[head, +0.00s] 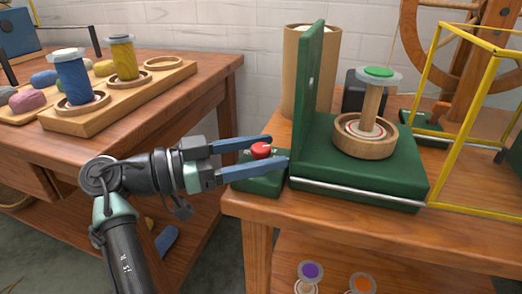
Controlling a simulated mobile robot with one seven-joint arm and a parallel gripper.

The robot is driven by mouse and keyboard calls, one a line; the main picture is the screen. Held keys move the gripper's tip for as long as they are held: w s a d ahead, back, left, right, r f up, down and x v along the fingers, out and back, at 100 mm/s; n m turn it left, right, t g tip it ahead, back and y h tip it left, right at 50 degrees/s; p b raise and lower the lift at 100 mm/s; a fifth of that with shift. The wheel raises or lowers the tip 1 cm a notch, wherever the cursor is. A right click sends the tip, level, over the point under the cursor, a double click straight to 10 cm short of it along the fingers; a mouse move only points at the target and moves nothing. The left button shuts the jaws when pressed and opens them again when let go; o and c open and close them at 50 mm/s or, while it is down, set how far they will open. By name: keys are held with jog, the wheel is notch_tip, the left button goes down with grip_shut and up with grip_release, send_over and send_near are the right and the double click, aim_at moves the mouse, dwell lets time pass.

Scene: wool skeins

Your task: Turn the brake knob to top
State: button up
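A red knob (261,150), which looks like the brake knob, sits on a small green block (262,185) at the left end of the green machine. A pale part shows at the knob's left side; which way its mark points is too small to tell. My gripper (278,153) comes in from the left with its two blue fingers spread, one behind the knob and one in front. The knob lies between the fingers; I cannot tell whether either touches it. The front finger hides part of the block.
A green upright panel (308,85) stands just right of the fingertips. Behind it is a tan cylinder (296,105). A wooden spindle (371,110) stands on the green base (400,185). A yellow frame (430,75) is at right. A left table (190,95) holds skeins.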

jog(key=shift+a, duration=0.1)
jog(key=p+v, duration=0.4)
jog(key=v, duration=0.8)
jog(key=shift+s+a, duration=0.15)
jog(key=shift+a, duration=0.2)
